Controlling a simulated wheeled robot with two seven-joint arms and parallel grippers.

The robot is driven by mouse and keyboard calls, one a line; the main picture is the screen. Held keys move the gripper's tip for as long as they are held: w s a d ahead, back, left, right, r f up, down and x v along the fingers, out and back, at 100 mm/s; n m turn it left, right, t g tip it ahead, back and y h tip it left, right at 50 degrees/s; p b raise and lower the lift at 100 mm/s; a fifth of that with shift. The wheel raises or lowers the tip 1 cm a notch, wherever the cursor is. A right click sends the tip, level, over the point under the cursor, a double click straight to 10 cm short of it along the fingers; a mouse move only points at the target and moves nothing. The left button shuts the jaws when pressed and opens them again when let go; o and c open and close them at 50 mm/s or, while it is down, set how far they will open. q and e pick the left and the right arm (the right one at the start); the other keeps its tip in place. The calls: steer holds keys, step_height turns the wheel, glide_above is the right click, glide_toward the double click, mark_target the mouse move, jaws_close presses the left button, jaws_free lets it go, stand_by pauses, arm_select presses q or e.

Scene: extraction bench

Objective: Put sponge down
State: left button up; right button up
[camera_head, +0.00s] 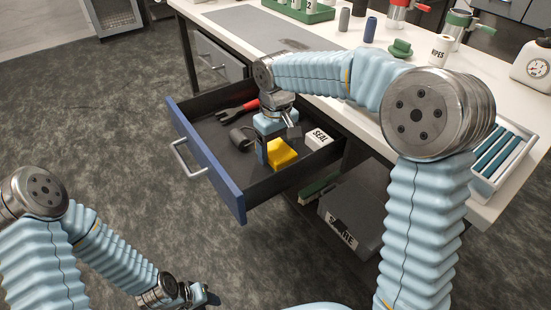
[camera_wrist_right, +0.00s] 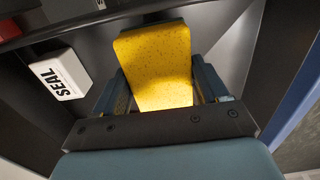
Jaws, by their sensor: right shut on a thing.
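The yellow sponge (camera_head: 282,153) is inside the open blue-fronted drawer (camera_head: 208,163), low near its floor. My right gripper (camera_head: 275,155) reaches down into the drawer and is shut on the sponge. In the right wrist view the sponge (camera_wrist_right: 158,68) stands out between the two fingers of the right gripper (camera_wrist_right: 165,88). I cannot tell whether the sponge touches the drawer floor. My left gripper (camera_head: 205,296) is low at the bottom of the head view, away from the drawer; its fingers are too unclear to read.
The drawer also holds a white SEAL box (camera_head: 318,138) beside the sponge, a red-handled tool (camera_head: 240,110) and a dark roll-like item (camera_head: 241,138). The white bench top (camera_head: 330,40) lies behind. A grey case (camera_head: 350,218) is below the bench.

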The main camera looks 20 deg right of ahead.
mark_target(276, 148)
steer(key=shift+f, duration=1.85)
steer(key=shift+f, duration=0.15)
steer(key=o, duration=0.9)
steer(key=shift+o, duration=0.2)
step_height(276, 148, up, 12)
steer(key=shift+r+p, duration=0.2)
steer(key=shift+p, duration=0.3)
